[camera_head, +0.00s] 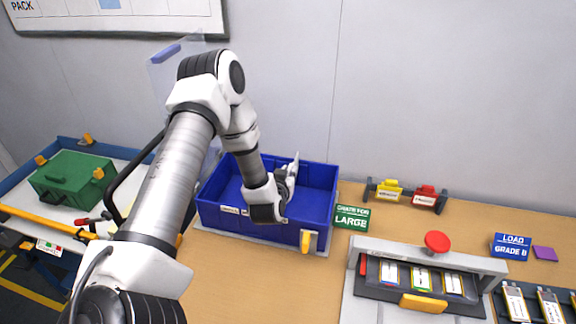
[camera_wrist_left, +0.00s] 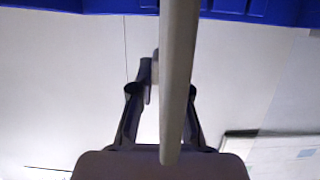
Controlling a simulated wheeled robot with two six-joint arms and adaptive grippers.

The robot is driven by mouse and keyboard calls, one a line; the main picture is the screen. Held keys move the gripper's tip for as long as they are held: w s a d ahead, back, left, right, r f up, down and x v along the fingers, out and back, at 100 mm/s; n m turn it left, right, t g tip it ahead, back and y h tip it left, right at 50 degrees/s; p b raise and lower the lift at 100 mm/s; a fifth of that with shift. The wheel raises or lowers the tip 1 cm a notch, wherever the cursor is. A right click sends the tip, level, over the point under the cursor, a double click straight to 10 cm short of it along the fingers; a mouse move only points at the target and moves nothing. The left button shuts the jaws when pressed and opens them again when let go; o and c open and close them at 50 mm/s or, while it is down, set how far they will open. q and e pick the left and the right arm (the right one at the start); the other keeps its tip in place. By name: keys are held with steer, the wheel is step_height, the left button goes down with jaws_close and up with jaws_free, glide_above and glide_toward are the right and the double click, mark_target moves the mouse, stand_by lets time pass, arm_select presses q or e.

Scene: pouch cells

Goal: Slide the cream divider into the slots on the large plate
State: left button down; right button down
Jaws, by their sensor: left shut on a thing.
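In the left wrist view the divider (camera_wrist_left: 178,70) is a long, narrow beige bar seen edge-on between the fingers, reaching up toward the blue bin wall (camera_wrist_left: 100,6). The bin sits on a pale plate (camera_head: 228,236) beside a green sign reading LARGE (camera_head: 351,218). I cannot see any slots; my arm hides part of the bin. My right gripper is not in view.
Right of the bin stands a grey fixture (camera_head: 480,262) with a red knob (camera_head: 437,241) and several cells. A small rack (camera_head: 405,193) with yellow and red items stands behind. A green case (camera_head: 72,180) is at far left. Bare table (camera_head: 270,290) lies in front.

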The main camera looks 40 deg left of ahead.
arm_select(q)
steer(key=shift+f, duration=0.15)
steer(key=c, duration=1.1)
jaws_free()
steer(key=shift+o, duration=0.2)
steer(key=v, duration=1.2)
steer(key=shift+f, duration=0.1)
